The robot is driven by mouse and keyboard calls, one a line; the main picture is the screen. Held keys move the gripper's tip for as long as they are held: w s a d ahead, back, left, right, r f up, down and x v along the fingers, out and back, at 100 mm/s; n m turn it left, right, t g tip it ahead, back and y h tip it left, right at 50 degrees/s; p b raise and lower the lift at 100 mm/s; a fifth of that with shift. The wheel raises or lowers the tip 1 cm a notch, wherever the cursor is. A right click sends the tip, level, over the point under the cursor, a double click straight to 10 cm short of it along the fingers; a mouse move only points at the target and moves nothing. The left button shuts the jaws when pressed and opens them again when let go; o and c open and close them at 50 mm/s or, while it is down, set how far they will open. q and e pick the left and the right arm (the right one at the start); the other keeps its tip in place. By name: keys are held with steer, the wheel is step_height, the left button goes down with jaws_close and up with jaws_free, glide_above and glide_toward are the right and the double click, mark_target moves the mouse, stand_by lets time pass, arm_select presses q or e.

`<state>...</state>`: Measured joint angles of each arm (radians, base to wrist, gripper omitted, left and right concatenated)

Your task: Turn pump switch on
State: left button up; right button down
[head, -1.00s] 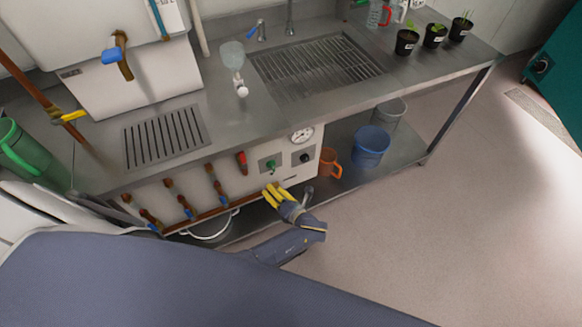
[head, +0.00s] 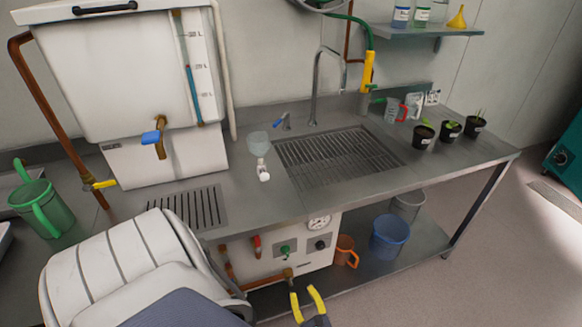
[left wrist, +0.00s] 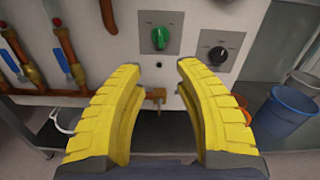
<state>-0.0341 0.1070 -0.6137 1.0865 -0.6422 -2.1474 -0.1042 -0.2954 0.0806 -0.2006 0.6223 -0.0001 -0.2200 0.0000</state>
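I cannot tell from labels which is the pump switch. My left gripper (head: 305,293) has its yellow fingers apart and empty, below and in front of the panel. In the left wrist view (left wrist: 159,72) the green knob shows beyond the gap, untouched. My right gripper is not in view.
A gauge (head: 318,223) sits above the black knob. A red-handled valve (head: 257,246) and copper pipes are left of the green knob.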

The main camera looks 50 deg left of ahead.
mark_target(287, 255)
arm_select(q)
steer(key=x, duration=1.7)
steer(key=shift+w+a, duration=0.1)
steer(key=shift+a, duration=0.1)
steer(key=shift+c, duration=0.4)
jaws_close()
